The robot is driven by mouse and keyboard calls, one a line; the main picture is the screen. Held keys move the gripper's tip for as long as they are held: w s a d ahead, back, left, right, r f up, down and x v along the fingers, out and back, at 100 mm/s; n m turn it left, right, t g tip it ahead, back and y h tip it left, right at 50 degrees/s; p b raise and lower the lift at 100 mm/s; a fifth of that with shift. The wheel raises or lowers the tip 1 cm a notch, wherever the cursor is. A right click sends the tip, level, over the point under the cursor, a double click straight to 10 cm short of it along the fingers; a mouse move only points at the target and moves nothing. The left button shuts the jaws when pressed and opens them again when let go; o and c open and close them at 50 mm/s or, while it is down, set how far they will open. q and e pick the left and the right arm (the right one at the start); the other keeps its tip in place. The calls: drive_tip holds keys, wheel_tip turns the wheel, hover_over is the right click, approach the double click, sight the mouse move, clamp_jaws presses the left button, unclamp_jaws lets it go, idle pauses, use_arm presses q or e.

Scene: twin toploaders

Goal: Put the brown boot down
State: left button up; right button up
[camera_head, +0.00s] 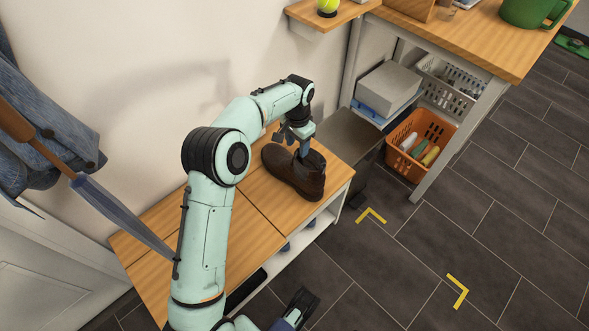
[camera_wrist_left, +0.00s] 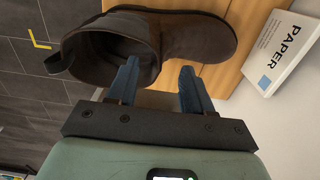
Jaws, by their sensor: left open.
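The brown boot (camera_head: 293,177) stands upright on the wooden top of a low bench (camera_head: 255,229), near its right end. My left gripper (camera_head: 299,146) is at the boot's collar with its jaws apart. In the left wrist view the brown boot (camera_wrist_left: 190,36) lies across the top of the picture, and my left gripper (camera_wrist_left: 160,68) has one blue finger over the boot's opening and the other beside its outer side. Whether either finger touches the leather cannot be told. My right gripper (camera_head: 300,307) shows only partly at the bottom edge, and its jaws are unclear.
A white box marked PAPER (camera_wrist_left: 286,52) is near the boot. A blue umbrella (camera_head: 120,214) and a denim jacket (camera_head: 40,125) hang at the left. An orange basket (camera_head: 431,128) sits under the table (camera_head: 470,50) at the right. Tiled floor with yellow corner marks is clear.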

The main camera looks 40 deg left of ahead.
sight(297, 150)
use_arm(q)
wheel_tip(297, 150, down, 3)
drive_tip(key=shift+f+b, duration=0.1)
drive_tip(key=shift+b, duration=0.2)
drive_tip(key=shift+c, duration=0.3)
clamp_jaws()
idle(0.9)
